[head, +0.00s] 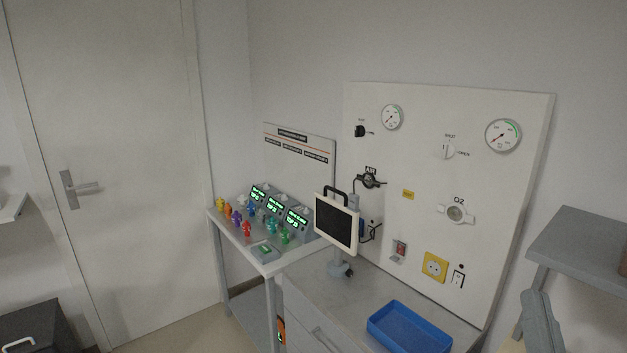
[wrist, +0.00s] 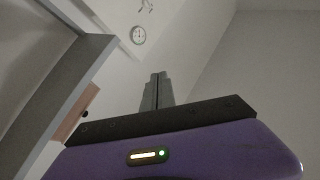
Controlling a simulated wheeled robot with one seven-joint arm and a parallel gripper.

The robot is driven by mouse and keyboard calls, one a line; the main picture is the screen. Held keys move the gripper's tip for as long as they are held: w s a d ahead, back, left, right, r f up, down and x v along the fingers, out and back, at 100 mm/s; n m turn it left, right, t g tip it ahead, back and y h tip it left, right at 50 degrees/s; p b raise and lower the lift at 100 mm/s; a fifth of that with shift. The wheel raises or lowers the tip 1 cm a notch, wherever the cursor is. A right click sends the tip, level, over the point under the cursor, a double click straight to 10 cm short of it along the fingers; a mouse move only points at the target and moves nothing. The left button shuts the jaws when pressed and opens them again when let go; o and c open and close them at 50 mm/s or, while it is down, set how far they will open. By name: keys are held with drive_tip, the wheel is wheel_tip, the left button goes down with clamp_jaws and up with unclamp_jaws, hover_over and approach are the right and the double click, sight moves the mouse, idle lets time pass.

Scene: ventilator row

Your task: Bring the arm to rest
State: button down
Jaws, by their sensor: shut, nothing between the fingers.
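My gripper (wrist: 158,76) shows in the wrist view, with its two grey fingers together and nothing between them. The fingers rise from a dark bar above a purple housing with a small lit strip. They point up toward a bare wall and touch nothing that I can see. In the head view a grey shape stands at the lower right edge, and I cannot tell whether it is part of my arm.
A grey shelf (head: 590,243) is at the right; a grey edge (wrist: 68,90) runs close left of my fingers in the wrist view. A gauge panel (head: 420,140), a screen (head: 336,222), a blue tray (head: 408,328) and a side table (head: 222,222) line the wall.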

drive_tip(key=s+a+f+n+g+y, duration=0.3)
drive_tip(key=s+f+g, duration=0.1)
drive_tip(key=s+f, duration=0.8)
drive_tip(key=s+a+f+n+g+y, duration=0.3)
drive_tip(key=s+f, duration=0.9)
drive_tip(key=s, duration=0.4)
drive_tip(key=shift+s+a+f+n+g, duration=0.3)
drive_tip(key=shift+s+a+g, duration=0.1)
drive_tip(key=shift+g, duration=0.1)
idle(0.9)
